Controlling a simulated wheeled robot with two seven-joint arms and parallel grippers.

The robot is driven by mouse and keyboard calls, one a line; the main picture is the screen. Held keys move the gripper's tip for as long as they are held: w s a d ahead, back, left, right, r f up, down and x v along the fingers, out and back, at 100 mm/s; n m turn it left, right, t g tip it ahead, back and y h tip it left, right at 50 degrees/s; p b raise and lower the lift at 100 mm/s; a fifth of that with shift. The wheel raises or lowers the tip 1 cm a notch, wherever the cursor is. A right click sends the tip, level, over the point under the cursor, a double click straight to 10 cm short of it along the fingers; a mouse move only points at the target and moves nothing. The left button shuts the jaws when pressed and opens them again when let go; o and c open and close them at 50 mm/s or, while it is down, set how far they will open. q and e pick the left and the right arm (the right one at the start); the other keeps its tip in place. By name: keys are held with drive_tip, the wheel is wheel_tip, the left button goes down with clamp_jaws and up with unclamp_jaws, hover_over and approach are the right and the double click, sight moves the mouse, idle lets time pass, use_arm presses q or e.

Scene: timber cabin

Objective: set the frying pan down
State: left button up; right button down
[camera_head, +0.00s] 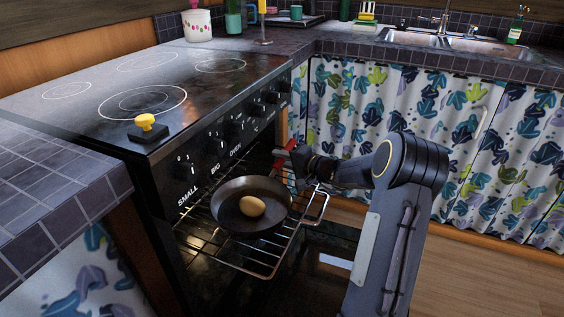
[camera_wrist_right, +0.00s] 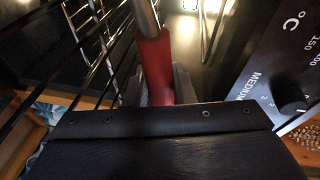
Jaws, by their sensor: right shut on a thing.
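The dark frying pan (camera_head: 228,222) is level over the wire oven rack (camera_head: 262,270) in front of the open oven; I cannot tell whether it touches the wires. A brown egg (camera_head: 252,206) lies in the pan. My right gripper (camera_head: 290,162) is at the far side of the pan, shut on its red handle. The red handle (camera_wrist_right: 154,75) also shows in the right wrist view, between the fingers of my right gripper (camera_wrist_right: 158,85). My left gripper is in neither view.
The black stove top (camera_head: 150,85) with ring burners is above the oven, with a yellow-knobbed black object (camera_head: 147,126) near its front edge. Control knobs line the oven front. A tiled counter (camera_head: 50,175) is at left. Patterned curtains (camera_head: 440,130) hang under the sink counter at right.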

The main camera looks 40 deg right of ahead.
drive_tip(key=shift+r, duration=0.1)
drive_tip(key=c, duration=1.2)
unclamp_jaws()
drive_tip(key=shift+c, duration=0.2)
drive_tip(key=shift+s, duration=0.15)
